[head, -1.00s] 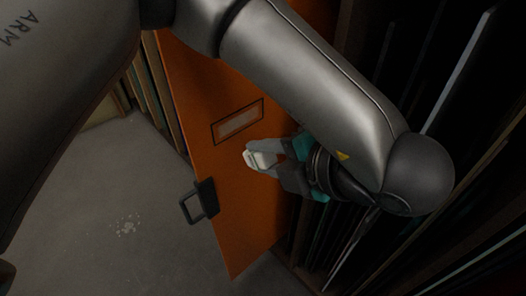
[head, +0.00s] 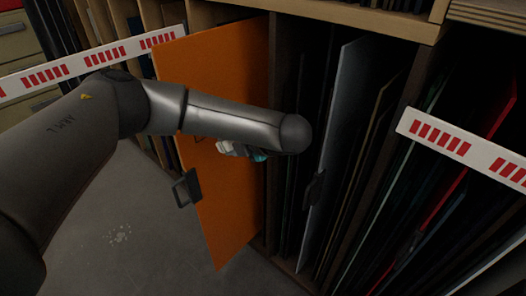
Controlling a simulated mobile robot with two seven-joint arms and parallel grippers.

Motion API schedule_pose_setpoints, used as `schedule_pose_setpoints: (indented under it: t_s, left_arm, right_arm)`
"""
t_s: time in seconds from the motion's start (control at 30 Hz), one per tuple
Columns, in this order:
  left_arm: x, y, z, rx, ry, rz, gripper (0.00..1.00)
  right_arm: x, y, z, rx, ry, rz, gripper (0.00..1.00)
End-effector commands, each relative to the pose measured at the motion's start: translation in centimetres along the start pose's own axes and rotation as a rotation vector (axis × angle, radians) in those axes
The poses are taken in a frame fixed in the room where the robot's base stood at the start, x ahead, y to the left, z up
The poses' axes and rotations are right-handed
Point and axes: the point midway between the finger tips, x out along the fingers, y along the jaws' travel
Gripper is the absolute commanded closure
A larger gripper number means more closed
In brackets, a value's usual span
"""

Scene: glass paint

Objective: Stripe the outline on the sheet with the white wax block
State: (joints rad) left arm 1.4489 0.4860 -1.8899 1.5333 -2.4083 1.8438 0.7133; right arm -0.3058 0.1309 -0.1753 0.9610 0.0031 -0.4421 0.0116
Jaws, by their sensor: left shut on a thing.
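The orange sheet (head: 232,215) stands upright, partly out of the rack, with a dark handle-like clamp (head: 187,188) on its left edge. My left gripper (head: 228,149), grey with teal parts, is in front of the sheet's face. It is shut on the white wax block (head: 223,146), which shows as a small pale piece at the fingertips. I cannot tell whether the block touches the sheet. My left forearm hides most of the outline; only a small dark piece of it (head: 200,139) shows under the arm. My right gripper is out of view.
Other upright panels, including a pale grey one (head: 335,140) with a dark clamp (head: 315,187), fill the wooden rack slots to the right. Red-and-white striped barriers (head: 90,62) stand at left and right (head: 465,150). Grey floor (head: 150,255) with pale specks is open at lower left.

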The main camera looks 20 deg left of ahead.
Motion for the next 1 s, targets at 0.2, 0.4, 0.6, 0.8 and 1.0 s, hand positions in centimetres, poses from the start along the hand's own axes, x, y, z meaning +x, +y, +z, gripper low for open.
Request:
schedule_pose_setpoints:
  t_s: [0.2, 0.4, 0.6, 0.8, 1.0]
  left_arm:
    - [2.3, 1.2, -0.7, -0.012, 0.014, 0.001, 1.00]
    - [3.6, 2.0, -0.8, -0.013, 0.014, 0.001, 1.00]
    - [5.3, 3.3, -0.8, -0.014, 0.015, 0.001, 1.00]
    - [6.6, 4.1, -0.8, -0.012, 0.013, 0.000, 1.00]
    - [7.0, 4.5, -0.9, -0.013, 0.013, 0.000, 1.00]
  right_arm:
    - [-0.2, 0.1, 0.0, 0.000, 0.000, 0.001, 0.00]
    - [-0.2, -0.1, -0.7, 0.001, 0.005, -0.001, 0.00]
    - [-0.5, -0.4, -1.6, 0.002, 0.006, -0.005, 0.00]
    - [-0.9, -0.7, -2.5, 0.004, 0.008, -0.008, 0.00]
    - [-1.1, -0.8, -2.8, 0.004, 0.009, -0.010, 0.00]
